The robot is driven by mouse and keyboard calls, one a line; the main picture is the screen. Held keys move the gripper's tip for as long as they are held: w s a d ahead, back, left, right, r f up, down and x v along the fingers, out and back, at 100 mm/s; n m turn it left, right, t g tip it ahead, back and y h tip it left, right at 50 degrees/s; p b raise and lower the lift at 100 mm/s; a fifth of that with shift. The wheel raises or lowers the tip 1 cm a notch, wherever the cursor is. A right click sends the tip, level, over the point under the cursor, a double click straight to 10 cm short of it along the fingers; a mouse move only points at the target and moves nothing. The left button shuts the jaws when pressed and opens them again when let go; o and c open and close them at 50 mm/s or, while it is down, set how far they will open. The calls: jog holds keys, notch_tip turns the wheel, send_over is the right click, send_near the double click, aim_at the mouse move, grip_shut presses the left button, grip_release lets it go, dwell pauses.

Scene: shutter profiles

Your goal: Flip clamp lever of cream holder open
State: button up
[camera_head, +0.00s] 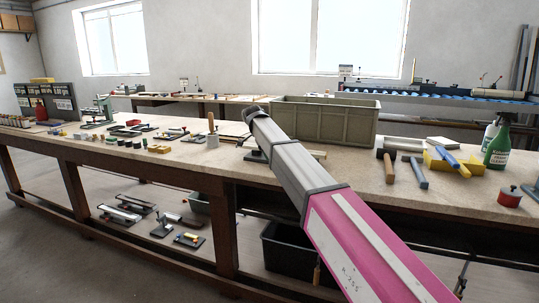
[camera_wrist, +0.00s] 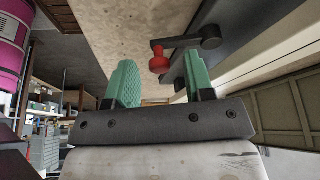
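In the wrist view, a clamp lever (camera_wrist: 185,41) is a dark arm on a round dark pivot (camera_wrist: 210,37) with a red knob (camera_wrist: 158,60) at its free end. The pivot sits on a dark grey base (camera_wrist: 240,25), beside a pale cream part (camera_wrist: 255,62) that is only partly seen. My gripper (camera_wrist: 157,75) has two green fingers standing wide apart. The red knob shows between the fingertips, and I cannot tell whether either finger touches it. In the head view my arm hides most of the holder; a cream piece (camera_head: 318,154) shows beside the arm.
A large olive crate (camera_head: 325,122) stands behind my arm on the workbench (camera_head: 345,178). Mallets (camera_head: 388,166), a yellow block (camera_head: 441,165) and a green bottle (camera_head: 497,148) stand to the right. Small parts and a wooden-handled tool in a grey pot (camera_head: 212,141) lie left.

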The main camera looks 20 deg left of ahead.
jog(key=shift+r, duration=0.1)
jog(key=v, duration=1)
jog(key=shift+a+r, duration=0.2)
jog(key=shift+r, duration=0.05)
jog(key=shift+s, duration=0.15)
